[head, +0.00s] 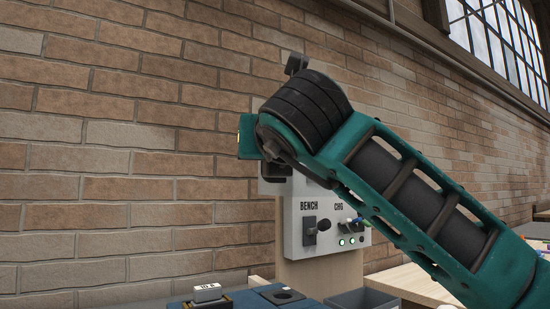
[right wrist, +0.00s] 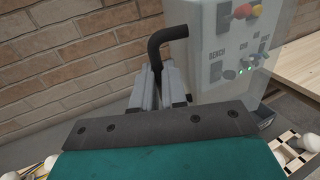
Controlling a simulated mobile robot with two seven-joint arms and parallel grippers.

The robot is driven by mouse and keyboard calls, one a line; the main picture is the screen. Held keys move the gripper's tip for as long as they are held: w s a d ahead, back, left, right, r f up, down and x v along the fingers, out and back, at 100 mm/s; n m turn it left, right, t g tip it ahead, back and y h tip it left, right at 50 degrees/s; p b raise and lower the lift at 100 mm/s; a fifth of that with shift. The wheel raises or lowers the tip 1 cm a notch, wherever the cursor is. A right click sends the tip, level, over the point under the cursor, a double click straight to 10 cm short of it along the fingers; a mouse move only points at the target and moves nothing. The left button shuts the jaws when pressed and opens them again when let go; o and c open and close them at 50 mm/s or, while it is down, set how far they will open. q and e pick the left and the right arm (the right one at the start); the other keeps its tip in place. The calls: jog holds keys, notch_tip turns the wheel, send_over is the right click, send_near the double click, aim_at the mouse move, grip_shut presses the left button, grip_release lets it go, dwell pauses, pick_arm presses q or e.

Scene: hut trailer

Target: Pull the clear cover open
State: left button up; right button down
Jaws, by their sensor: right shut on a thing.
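The control panel (head: 315,240) is a light grey box on a wooden post, its upper part hidden behind my right arm in the head view. In the right wrist view the panel face looks hazy, as if seen through the clear cover (right wrist: 207,50); the cover's edges are hard to make out. A black bent handle (right wrist: 168,36) stands at the left side of the cover and its top bends toward it. My right gripper (right wrist: 160,78) is shut on the handle's upright part. How far the cover is open, I cannot tell. My left gripper is in neither view.
The panel bears switches marked BENCH (head: 316,226) and CHG (head: 350,223), with green lights below. A brick wall (head: 120,150) is close behind. A blue case (head: 230,300) and a grey bin (head: 362,299) stand below on the bench.

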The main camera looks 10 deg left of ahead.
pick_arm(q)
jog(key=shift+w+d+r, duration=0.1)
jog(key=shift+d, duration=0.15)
pick_arm(e)
jog(key=shift+a, duration=0.1)
jog(key=c, duration=1.2)
grip_release()
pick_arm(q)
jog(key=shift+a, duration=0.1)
pick_arm(e)
jog(key=shift+o, duration=0.2)
pick_arm(q)
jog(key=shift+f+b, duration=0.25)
jog(key=shift+b, duration=0.35)
pick_arm(e)
jog(key=v, duration=1.3)
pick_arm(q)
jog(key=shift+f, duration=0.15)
